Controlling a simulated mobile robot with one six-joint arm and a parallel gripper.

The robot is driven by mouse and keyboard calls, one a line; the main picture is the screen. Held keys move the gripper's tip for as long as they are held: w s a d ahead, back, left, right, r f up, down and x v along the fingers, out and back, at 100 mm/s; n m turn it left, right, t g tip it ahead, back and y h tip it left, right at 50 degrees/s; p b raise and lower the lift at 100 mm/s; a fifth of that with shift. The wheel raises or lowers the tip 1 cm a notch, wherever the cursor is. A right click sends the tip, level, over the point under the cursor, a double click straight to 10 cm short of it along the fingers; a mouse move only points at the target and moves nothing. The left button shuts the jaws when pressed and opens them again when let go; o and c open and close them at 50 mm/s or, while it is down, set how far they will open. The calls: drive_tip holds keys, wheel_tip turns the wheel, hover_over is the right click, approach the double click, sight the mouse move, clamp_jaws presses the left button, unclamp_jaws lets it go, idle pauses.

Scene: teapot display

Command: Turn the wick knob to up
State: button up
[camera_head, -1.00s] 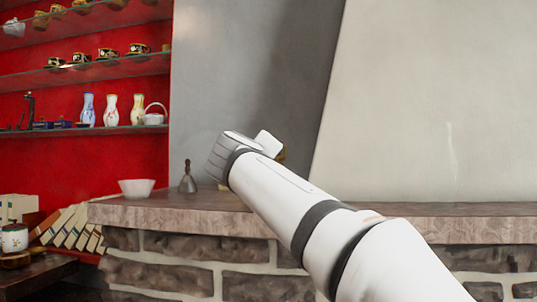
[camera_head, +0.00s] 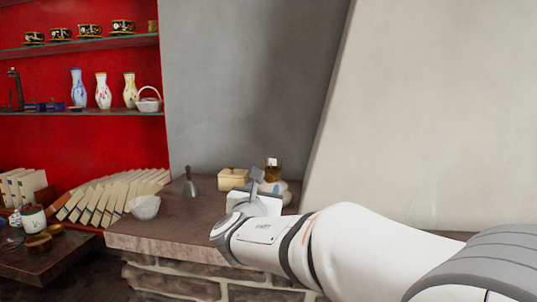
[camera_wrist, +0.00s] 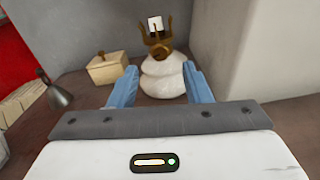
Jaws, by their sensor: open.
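The oil lamp has a rounded white body (camera_wrist: 162,78) and a brass top (camera_wrist: 157,40) with upright prongs. It stands on the ledge straight ahead of my gripper (camera_wrist: 161,70). In the head view its brass top (camera_head: 273,171) shows just behind my gripper (camera_head: 259,174), which hides part of the white body. My gripper is open and empty, with one blue-grey finger on each side of the lamp's white body as the wrist view sees it. I cannot tell how far the fingertips are from the lamp. I cannot make out the wick knob clearly.
A cream lidded box (camera_wrist: 111,68) stands left of the lamp. A grey bell (camera_wrist: 59,97) with a handle is farther left. A white bowl (camera_head: 144,207) and leaning books (camera_head: 108,197) are at the left.

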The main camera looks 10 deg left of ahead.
sight(269, 179)
drive_tip(key=shift+w+n+p, duration=0.1)
drive_tip(key=shift+n+p, duration=0.25)
drive_tip(key=shift+n, duration=0.45)
drive_tip(key=w, duration=0.3)
drive_tip(key=w+p, duration=0.1)
drive_tip(key=w, duration=0.3)
drive_tip(key=shift+w+a+f+p, duration=0.1)
drive_tip(key=shift+a+p, duration=0.1)
drive_tip(key=shift+p, duration=0.1)
clamp_jaws()
drive_tip(key=m+b, duration=0.1)
drive_tip(key=b, duration=0.2)
drive_tip(key=shift+f, duration=0.3)
drive_tip(key=m+b, duration=0.2)
drive_tip(key=b, duration=0.1)
drive_tip(key=shift+r, duration=0.3)
